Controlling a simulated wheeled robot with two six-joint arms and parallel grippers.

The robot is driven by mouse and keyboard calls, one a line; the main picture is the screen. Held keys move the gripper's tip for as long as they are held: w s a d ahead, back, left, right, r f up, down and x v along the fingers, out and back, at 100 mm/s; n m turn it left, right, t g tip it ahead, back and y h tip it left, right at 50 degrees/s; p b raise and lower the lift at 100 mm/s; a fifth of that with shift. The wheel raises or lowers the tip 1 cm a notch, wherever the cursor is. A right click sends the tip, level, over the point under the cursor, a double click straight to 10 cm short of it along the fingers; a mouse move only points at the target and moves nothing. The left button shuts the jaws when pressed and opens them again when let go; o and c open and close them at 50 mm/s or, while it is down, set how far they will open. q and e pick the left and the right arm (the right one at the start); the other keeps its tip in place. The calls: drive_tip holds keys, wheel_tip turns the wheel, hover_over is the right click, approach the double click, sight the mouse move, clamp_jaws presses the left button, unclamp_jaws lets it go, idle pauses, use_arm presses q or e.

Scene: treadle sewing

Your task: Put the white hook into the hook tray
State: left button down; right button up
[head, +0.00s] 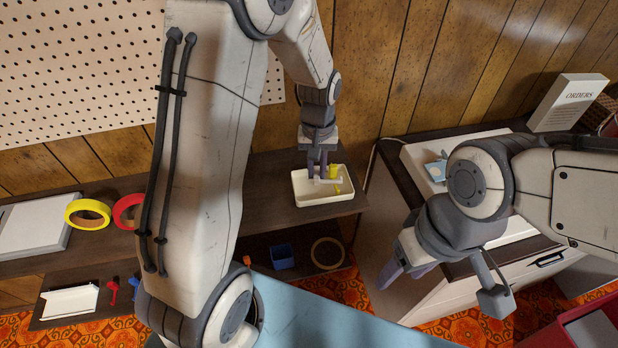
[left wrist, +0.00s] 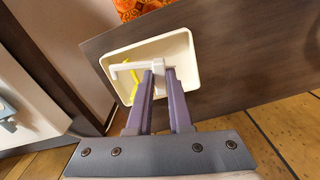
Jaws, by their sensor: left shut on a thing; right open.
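The hook tray (head: 312,200) is a cream, shallow tray on the dark wooden shelf; its rim also shows in the left wrist view (left wrist: 187,50). My left gripper (head: 317,174) is over the tray, fingers pointing down, shut on the white hook (head: 328,181). In the left wrist view the white hook (left wrist: 128,66) sticks out to the left of the fingertips (left wrist: 161,70), within the tray's outline. Whether it touches the tray floor I cannot tell. A yellow hook (left wrist: 133,79) is in the tray, partly hidden. My right gripper (head: 403,272) is open and empty, away from the tray.
Yellow (head: 88,214) and red tape rolls lie left on the shelf, partly behind my left arm. A blue bin (head: 282,257) and a hoop (head: 327,253) stand on the lower shelf. A white-topped cabinet (head: 412,155) with an orders sign (head: 566,103) is at right.

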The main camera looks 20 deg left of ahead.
sight(308, 189)
use_arm(q)
drive_tip(key=shift+w+a+f, duration=0.1)
drive_tip(key=shift+a+f, duration=0.2)
drive_tip(key=shift+a, duration=0.2)
drive_tip(key=shift+w+a+f, duration=0.1)
drive_tip(key=shift+a+f, duration=0.2)
drive_tip(key=shift+a, duration=0.2)
drive_tip(key=shift+a+f, duration=0.15)
drive_tip(key=shift+f, duration=0.15)
wheel_tip(308, 189, down, 4)
drive_tip(key=shift+s+r, duration=0.1)
drive_tip(key=shift+r, duration=0.1)
drive_tip(key=shift+f, duration=0.2)
drive_tip(key=c, duration=0.8)
unclamp_jaws()
drive_tip(key=shift+c, duration=0.2)
drive_tip(key=shift+r, duration=0.1)
